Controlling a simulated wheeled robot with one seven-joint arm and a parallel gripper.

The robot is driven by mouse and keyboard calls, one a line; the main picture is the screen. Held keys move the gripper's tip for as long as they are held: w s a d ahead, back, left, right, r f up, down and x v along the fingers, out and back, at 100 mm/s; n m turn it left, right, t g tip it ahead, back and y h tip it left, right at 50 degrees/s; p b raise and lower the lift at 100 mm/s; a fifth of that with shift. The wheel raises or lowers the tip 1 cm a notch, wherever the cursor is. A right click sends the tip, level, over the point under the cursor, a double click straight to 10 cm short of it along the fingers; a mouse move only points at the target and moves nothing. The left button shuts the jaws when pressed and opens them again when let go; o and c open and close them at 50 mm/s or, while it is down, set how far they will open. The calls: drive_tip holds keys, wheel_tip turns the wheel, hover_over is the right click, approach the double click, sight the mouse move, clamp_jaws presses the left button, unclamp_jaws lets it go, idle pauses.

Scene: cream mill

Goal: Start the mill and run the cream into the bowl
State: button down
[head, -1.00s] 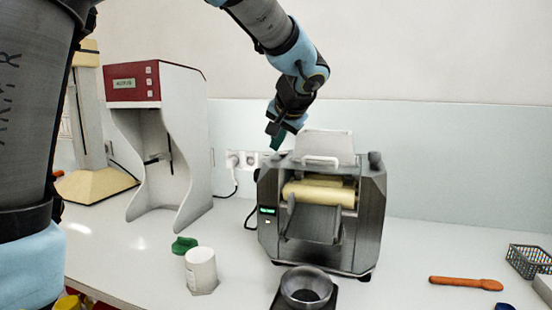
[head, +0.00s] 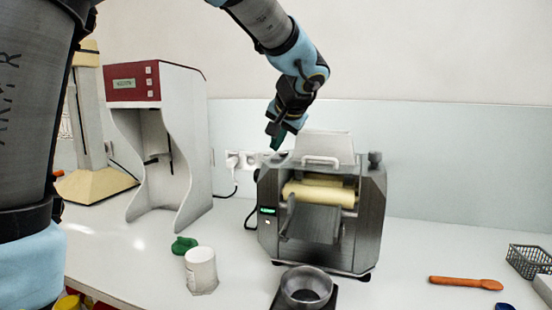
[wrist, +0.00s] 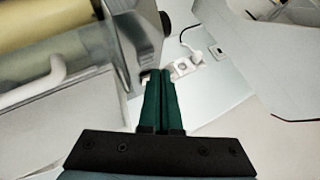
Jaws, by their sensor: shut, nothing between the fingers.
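The mill (head: 370,225) is a dark grey metal machine with cream-coloured rollers (head: 322,193), a clear guard with a white handle on top, and a lit green display (head: 267,211). A sloping apron (head: 315,222) runs down its front. A grey metal bowl (head: 305,288) stands on a dark square base in front of it. My gripper (head: 275,136) is above the mill's back left corner, pointing down. In the wrist view its green fingers (wrist: 160,95) are together and empty, close beside the mill's side. I cannot tell whether the fingertips touch anything. No cream shows in the bowl.
A white jar (head: 201,270) and a green lid (head: 184,245) lie left of the bowl. A red-topped white device (head: 175,95) stands at the left. An orange spatula (head: 466,283) and a wire basket (head: 530,261) lie at the right. Wall sockets (head: 245,160) are behind.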

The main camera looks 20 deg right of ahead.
sight(277, 159)
drive_tip(key=shift+f, duration=0.15)
drive_tip(key=shift+f+b, duration=0.3)
drive_tip(key=shift+b, duration=0.4)
drive_tip(key=shift+f+b, duration=0.35)
drive_tip(key=shift+b, duration=0.15)
idle(0.4)
drive_tip(key=shift+r, duration=0.15)
drive_tip(key=shift+r+p, duration=0.35)
drive_tip(key=shift+r, duration=0.3)
drive_tip(key=shift+r+p, duration=1.5)
drive_tip(key=shift+r, duration=1)
